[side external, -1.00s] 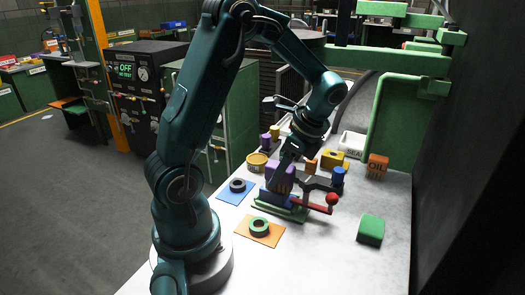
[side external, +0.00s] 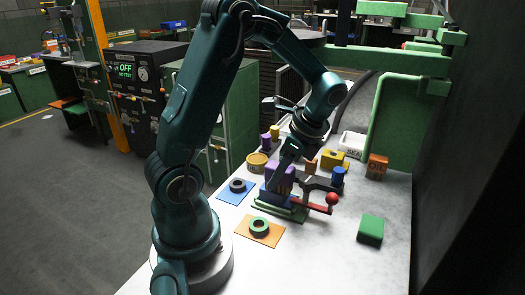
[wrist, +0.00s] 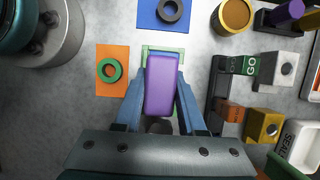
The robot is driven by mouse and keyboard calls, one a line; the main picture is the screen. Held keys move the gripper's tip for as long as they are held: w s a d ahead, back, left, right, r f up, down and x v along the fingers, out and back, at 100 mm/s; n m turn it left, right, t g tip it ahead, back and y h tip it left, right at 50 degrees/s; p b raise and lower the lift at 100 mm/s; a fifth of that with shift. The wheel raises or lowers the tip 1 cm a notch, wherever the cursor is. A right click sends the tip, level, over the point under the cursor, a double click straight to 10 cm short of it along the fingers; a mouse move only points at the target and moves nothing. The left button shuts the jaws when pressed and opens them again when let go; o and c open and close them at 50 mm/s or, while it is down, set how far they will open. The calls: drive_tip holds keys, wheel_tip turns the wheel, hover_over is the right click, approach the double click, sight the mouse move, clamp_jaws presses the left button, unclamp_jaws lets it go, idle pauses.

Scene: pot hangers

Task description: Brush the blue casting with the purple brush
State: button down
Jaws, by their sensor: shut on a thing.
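The purple brush (wrist: 160,85) is between the two fingers of my gripper (wrist: 160,100), which is shut on it. In the side view the brush (side external: 274,175) is partly hidden by the gripper (side external: 283,178). The blue casting (side external: 267,196) shows just below the brush, in a green fixture (side external: 280,211) with a red-knobbed lever (side external: 332,198). The brush is low over the casting; I cannot tell whether they touch.
A green ring (side external: 260,225) lies on an orange mat (side external: 270,238). A dark ring (side external: 238,185) lies on a blue mat (side external: 229,196). Behind are a yellow tub (side external: 257,162), an orange OIL block (side external: 377,165) and a white bin (side external: 353,144). A green block (side external: 370,230) stands at front right, with bare table around it.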

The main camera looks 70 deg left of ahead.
drive_tip(key=shift+w+a, duration=0.95)
drive_tip(key=shift+s+d, duration=1.55)
drive_tip(key=shift+s, duration=0.05)
drive_tip(key=shift+w+a, duration=0.25)
drive_tip(key=shift+a, duration=0.65)
drive_tip(key=shift+w+a, duration=0.25)
drive_tip(key=shift+a, duration=0.6)
drive_tip(key=shift+w+a, duration=0.25)
drive_tip(key=shift+a, duration=0.65)
drive_tip(key=s+d, duration=0.3)
drive_tip(key=shift+s+d, duration=0.2)
drive_tip(key=shift+d, duration=0.1)
drive_tip(key=w+a, duration=0.3)
drive_tip(key=shift+w+a, duration=0.2)
drive_tip(key=shift+s+d, duration=1.6)
drive_tip(key=shift+w+a, duration=1.55)
drive_tip(key=shift+w+a+r, duration=0.1)
drive_tip(key=shift+r, duration=0.05)
wheel_tip(320, 180, up, 8)
